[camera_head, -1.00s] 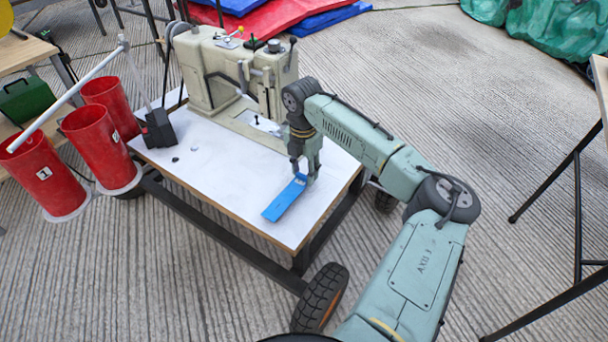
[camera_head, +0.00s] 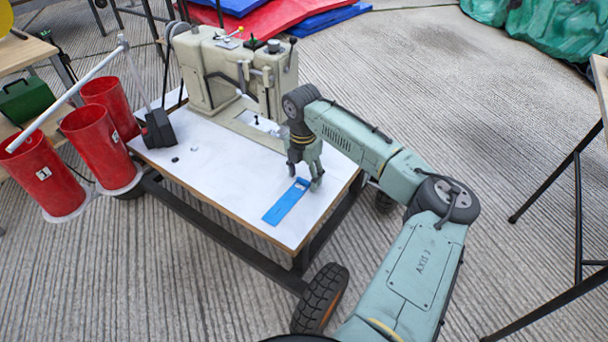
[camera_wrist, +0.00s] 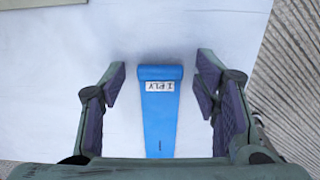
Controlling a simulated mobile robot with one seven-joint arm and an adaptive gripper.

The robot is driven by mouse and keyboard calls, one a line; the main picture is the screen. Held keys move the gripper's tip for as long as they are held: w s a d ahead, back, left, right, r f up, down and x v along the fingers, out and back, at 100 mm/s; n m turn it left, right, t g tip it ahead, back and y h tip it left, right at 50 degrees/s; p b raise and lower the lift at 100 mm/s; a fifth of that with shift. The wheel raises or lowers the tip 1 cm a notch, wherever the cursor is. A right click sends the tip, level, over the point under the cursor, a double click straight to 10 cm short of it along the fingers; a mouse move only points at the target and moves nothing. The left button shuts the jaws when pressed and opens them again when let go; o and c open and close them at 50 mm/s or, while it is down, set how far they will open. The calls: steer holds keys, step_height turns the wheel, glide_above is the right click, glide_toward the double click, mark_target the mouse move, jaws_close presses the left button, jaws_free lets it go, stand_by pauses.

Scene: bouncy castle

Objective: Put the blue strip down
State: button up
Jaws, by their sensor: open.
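The blue strip (camera_head: 286,203) lies flat on the white tabletop (camera_head: 222,190), near its front right edge. In the wrist view the strip (camera_wrist: 160,115) lies between my open fingers, with clear space on both sides and a white label marked "1 PLY" near its far end. My gripper (camera_head: 304,182) is open and empty over the strip's far end. In the wrist view the gripper's fingers (camera_wrist: 161,85) stand apart and do not touch the strip.
A beige sewing machine (camera_head: 235,75) stands at the back of the table. A black box (camera_head: 158,130) and red buckets (camera_head: 95,140) are at the left. Small dark pieces lie on the tabletop, which is otherwise clear at the front left. A black-legged table (camera_head: 578,200) stands at right.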

steer(key=shift+r, duration=0.1)
step_height(320, 180, up, 12)
steer(key=p, duration=0.1)
steer(key=shift+s, duration=0.15)
steer(key=shift+a, duration=0.1)
